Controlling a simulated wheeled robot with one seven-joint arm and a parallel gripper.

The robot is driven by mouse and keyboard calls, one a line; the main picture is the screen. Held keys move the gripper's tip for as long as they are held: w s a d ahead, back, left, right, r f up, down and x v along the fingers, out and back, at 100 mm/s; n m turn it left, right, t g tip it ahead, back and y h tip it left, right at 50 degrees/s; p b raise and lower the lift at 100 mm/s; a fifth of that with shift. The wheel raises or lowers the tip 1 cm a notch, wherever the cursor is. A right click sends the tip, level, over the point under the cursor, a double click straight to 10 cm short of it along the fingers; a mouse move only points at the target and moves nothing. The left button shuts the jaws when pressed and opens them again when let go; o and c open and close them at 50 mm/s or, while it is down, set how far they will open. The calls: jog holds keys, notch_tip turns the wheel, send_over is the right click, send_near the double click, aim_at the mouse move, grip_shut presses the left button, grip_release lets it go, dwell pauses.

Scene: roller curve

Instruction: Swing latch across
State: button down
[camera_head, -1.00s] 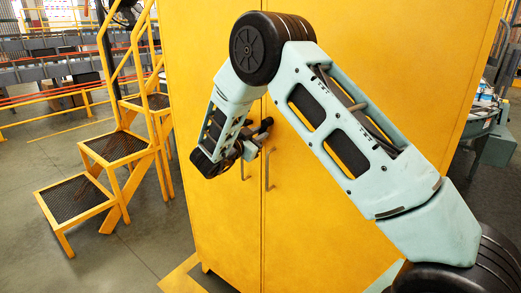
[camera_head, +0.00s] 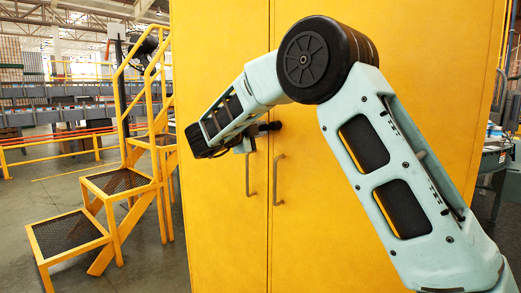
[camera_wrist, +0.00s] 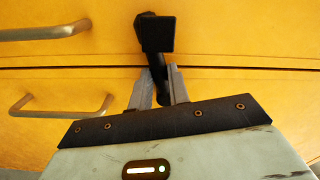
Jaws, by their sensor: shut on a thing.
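The latch (camera_head: 269,127) is a short black bar with a blocky end on the front of the yellow cabinet. In the head view it lies nearly level across the seam between the two doors. In the wrist view the black latch (camera_wrist: 155,34) also spans the door seam, and its near part runs down between my fingers. My gripper (camera_wrist: 158,78) has its two grey fingers closed on either side of that part. In the head view my gripper (camera_head: 247,138) is left of the seam, partly hidden by my wrist.
Two metal door handles hang below the latch, the left one (camera_head: 248,175) and the right one (camera_head: 278,180), close to my gripper. Yellow steps with railings (camera_head: 120,182) stand left of the cabinet (camera_head: 225,240). Open floor lies at the lower left.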

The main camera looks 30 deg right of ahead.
jog(key=shift+r+m+b, duration=0.35)
jog(key=shift+m+b, duration=0.95)
jog(key=shift+b, duration=0.5)
jog(key=shift+r, duration=0.15)
jog(key=c, duration=1.3)
grip_release()
jog(key=b+v, duration=0.2)
jog(key=v, duration=1.5)
jog(key=shift+a, duration=0.15)
